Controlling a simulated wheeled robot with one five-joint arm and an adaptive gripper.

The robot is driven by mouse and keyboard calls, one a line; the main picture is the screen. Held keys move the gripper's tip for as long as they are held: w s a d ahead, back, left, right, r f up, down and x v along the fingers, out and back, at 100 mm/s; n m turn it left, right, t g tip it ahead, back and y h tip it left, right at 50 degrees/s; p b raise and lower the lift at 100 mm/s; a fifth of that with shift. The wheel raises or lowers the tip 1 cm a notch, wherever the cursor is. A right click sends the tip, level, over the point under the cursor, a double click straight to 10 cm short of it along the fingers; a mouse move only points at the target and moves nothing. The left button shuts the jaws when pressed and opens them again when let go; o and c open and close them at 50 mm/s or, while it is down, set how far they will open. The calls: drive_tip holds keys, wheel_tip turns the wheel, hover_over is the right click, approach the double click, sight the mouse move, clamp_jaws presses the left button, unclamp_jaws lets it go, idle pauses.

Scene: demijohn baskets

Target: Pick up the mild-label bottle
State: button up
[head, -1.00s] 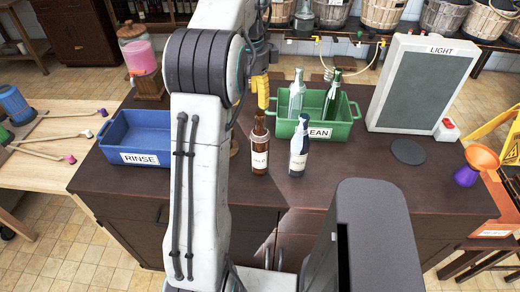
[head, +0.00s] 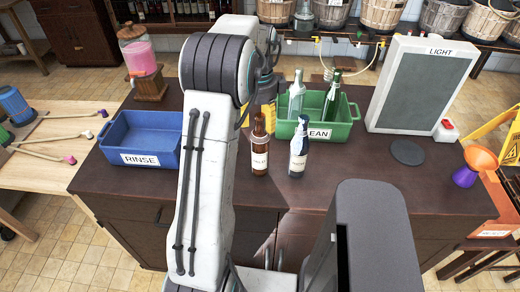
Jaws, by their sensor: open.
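A brown bottle (head: 259,158) with a pale label stands upright on the dark counter. A dark blue bottle (head: 298,158) with a white label stands upright just to its right. The label words are too small to read surely, so I cannot tell which is the mild one. My gripper (head: 258,110), with yellow fingers, is open near the top of the brown bottle, partly hidden behind my arm and that bottle. I cannot tell whether it touches the bottle.
A green CLEAN bin (head: 341,132) holding a clear bottle (head: 296,95) and a green bottle (head: 331,98) stands close behind. A blue RINSE bin (head: 148,158) is left, a light panel (head: 420,85) right. The counter's right front is clear.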

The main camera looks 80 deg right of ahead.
drive_tip(key=shift+f, duration=0.1)
drive_tip(key=shift+c, duration=0.4)
clamp_jaws()
